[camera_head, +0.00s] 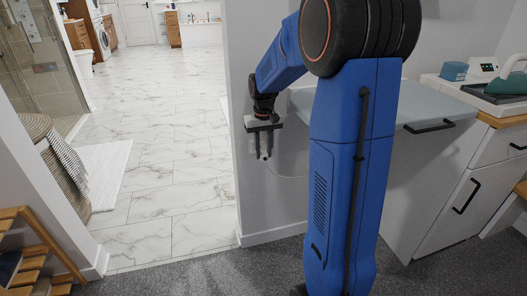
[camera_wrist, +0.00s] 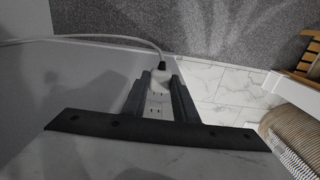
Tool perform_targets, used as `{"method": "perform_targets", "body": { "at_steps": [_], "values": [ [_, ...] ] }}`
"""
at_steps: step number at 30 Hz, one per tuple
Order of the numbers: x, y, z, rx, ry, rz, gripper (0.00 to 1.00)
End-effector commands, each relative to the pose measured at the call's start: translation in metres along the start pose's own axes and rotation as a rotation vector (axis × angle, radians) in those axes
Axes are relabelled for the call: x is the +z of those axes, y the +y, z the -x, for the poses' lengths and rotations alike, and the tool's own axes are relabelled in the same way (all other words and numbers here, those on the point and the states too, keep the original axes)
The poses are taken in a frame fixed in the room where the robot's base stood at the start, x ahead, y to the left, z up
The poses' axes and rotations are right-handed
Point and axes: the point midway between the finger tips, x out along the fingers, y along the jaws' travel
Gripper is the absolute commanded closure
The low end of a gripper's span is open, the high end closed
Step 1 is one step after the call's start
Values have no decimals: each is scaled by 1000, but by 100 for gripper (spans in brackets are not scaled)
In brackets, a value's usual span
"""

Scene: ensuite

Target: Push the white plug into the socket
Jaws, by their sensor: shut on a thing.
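The white plug (camera_wrist: 160,77) is between the fingertips of my gripper (camera_wrist: 158,82) in the wrist view, with its white cable (camera_wrist: 110,37) curving off to the left. In the head view, my gripper (camera_head: 264,155) points down close beside the wall and is shut on the plug, which is very small there.
The wall's end (camera_head: 238,130) stands left of my gripper, with the open marble floor (camera_head: 175,170) beyond. A grey-blue counter (camera_head: 425,108) is at the right behind my arm. Grey carpet (camera_head: 200,278) lies below. A wooden rack (camera_head: 35,250) stands at the lower left.

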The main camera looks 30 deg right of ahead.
Motion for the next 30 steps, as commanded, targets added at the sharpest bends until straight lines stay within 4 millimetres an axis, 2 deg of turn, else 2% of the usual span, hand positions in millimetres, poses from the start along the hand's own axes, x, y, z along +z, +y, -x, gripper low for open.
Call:
{"method": "perform_targets", "body": {
  "at_steps": [30],
  "values": [
    [-12,0,0,0,0,0,96]
  ]
}}
